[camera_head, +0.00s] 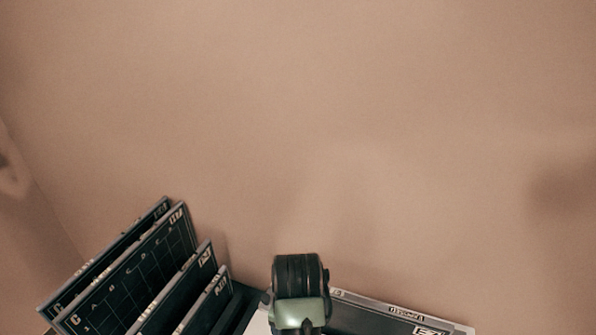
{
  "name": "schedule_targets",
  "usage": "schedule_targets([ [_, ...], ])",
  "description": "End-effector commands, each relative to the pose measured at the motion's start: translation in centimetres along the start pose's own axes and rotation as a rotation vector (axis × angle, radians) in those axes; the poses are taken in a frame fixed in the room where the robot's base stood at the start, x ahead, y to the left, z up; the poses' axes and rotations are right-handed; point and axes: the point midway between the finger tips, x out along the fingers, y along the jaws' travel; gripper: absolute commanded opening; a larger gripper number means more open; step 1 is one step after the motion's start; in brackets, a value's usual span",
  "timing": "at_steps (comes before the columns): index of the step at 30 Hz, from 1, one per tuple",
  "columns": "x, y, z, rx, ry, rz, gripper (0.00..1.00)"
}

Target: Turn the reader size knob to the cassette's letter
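Several dark, flat cassettes with pale edges stand tilted side by side at the lower left; the large one in front (135,272) has pale printed marks, with what looks like a letter C near its lower left corner. Another flat dark panel with a pale edge and label strips (385,318) shows at the bottom right of centre, cut off by the frame. I cannot tell whether it is a cassette or part of the reader. No size knob can be made out. My gripper's fingers are not visible in this view.
The cassettes stand in a dark rack (240,308), mostly cut off by the bottom edge. A plain tan wall (330,130) fills the upper picture, with soft shadows at the left and right. The space above the cassettes is clear.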

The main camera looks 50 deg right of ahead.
Motion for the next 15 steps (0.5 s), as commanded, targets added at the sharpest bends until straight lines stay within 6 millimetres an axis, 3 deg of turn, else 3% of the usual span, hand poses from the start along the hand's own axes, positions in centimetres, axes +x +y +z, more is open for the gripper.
schedule_targets([
  [4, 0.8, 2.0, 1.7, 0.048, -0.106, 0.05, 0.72],
  [15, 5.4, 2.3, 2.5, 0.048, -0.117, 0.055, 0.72],
])
